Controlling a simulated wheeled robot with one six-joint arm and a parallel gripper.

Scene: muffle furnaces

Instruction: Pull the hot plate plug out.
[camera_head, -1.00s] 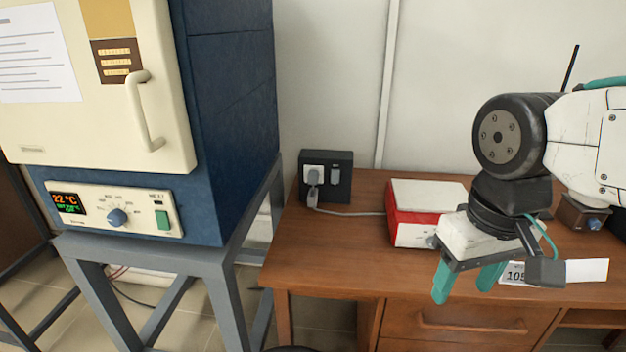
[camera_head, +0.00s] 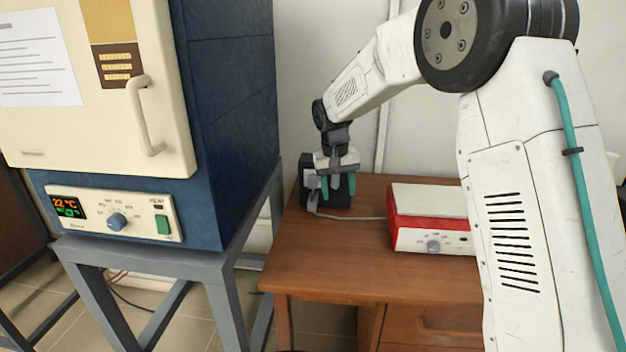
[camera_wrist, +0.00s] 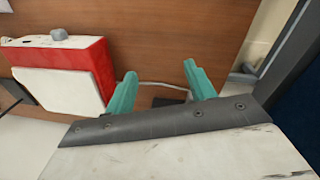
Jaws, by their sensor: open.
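The hot plate (camera_head: 430,218) is a red and white box with a knob on the desk. Its grey cord (camera_head: 350,217) runs left to the black socket box (camera_head: 340,200) by the wall. My gripper (camera_head: 338,189) is open, with teal fingers pointing down in front of the socket box. In the wrist view, the fingers (camera_wrist: 160,84) are apart and the cord (camera_wrist: 165,85) shows between them. The plug is not clearly seen there, and contact cannot be told.
A blue and cream furnace (camera_head: 225,110) stands on a grey metal frame (camera_head: 225,290) left of the desk (camera_head: 330,255). The wall (camera_head: 325,60) is close behind the socket box. The desk's front left area is clear. My arm covers the right side.

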